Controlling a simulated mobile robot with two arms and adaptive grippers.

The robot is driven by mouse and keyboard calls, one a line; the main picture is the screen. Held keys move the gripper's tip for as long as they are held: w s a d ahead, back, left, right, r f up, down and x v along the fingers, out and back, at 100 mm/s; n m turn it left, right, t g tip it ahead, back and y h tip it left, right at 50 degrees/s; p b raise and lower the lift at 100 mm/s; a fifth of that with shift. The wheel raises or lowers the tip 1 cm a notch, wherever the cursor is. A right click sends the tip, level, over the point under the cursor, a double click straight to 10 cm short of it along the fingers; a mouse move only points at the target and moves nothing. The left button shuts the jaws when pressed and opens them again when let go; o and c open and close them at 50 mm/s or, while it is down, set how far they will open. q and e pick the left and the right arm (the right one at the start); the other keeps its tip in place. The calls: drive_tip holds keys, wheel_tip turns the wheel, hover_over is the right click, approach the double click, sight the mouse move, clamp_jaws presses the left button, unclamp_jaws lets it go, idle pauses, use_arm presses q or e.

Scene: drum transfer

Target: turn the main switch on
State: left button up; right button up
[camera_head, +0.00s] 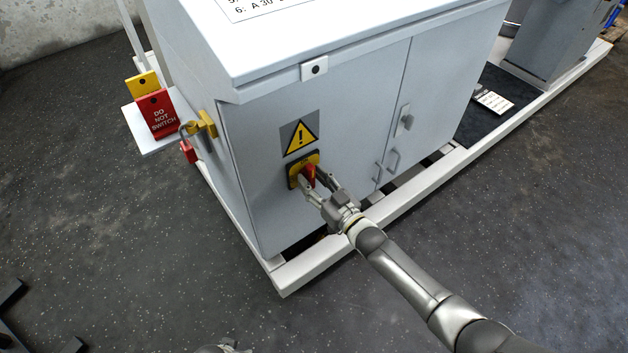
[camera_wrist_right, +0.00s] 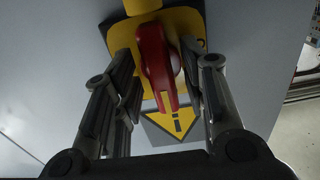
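The main switch is a red handle (camera_head: 309,174) on a yellow plate (camera_head: 294,171), on the front of the grey cabinet (camera_head: 262,207) below a yellow warning triangle (camera_head: 300,137). My right gripper (camera_head: 315,184) is at the switch, its fingers on either side of the red handle. In the right wrist view the red handle (camera_wrist_right: 157,65) stands between the two spread fingers, with a visible gap on each side. A small grey part at the bottom edge of the head view may be my left gripper; its fingers cannot be made out.
A red "do not switch" tag (camera_head: 159,114) and a yellow tag stand on a white shelf (camera_head: 138,132) at the cabinet's left. A red padlock (camera_head: 187,151) hangs from a yellow hasp (camera_head: 207,124). Cabinet door handles (camera_head: 393,161) are to the right.

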drive_tip(key=v, duration=1.2)
idle(0.6)
